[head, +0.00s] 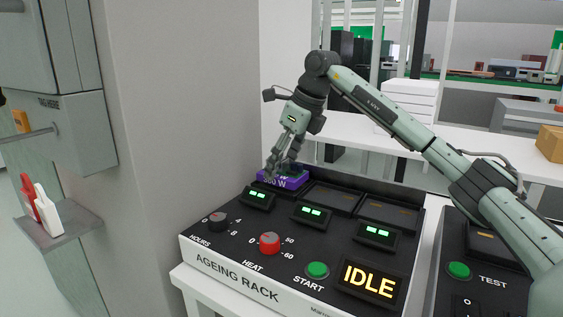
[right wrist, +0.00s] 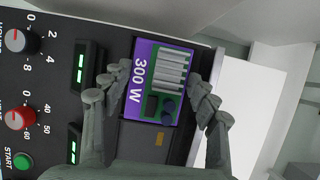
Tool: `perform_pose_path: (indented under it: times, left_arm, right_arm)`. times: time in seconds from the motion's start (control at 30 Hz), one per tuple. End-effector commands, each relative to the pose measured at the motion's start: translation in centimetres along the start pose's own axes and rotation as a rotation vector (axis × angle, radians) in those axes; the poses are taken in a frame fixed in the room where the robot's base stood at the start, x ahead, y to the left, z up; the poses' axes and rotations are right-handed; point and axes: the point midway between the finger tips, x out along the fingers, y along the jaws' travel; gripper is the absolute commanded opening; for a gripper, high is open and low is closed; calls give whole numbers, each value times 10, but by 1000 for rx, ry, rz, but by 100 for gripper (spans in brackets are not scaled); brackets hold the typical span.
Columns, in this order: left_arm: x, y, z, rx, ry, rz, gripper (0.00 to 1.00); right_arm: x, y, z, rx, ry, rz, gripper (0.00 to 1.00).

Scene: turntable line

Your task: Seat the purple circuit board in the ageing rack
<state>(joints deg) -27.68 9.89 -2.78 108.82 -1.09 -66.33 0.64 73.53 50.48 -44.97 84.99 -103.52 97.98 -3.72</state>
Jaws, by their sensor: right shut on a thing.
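The purple circuit board (head: 283,182), marked 300 W, is at the back left slot of the ageing rack (head: 338,248). In the right wrist view, the board (right wrist: 143,112) shows a finned grey heat sink and dark parts. My right gripper (head: 279,168) is shut on the board, with one finger at each side edge. It also shows in the right wrist view (right wrist: 162,92). I cannot tell whether the board is fully down in the slot. Two dark empty-looking slots (head: 331,196) lie to its right. The rack's display (head: 371,283) reads IDLE. My left gripper is not in view.
The rack's front has an hours knob (head: 218,222), a red heat knob (head: 269,243) and a green start button (head: 317,270). A test unit (head: 470,290) stands to the right. A pale wall (head: 190,110) is close on the left.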

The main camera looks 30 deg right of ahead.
Motion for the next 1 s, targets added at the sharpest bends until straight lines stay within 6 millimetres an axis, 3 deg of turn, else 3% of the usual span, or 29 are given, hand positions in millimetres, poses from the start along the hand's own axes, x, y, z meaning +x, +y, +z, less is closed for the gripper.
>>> perform_pose_path:
  times: [1.0]
  left_arm:
    - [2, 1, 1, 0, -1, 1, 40]
  right_arm:
    - [9, 0, -3, -1, -2, 0, 24]
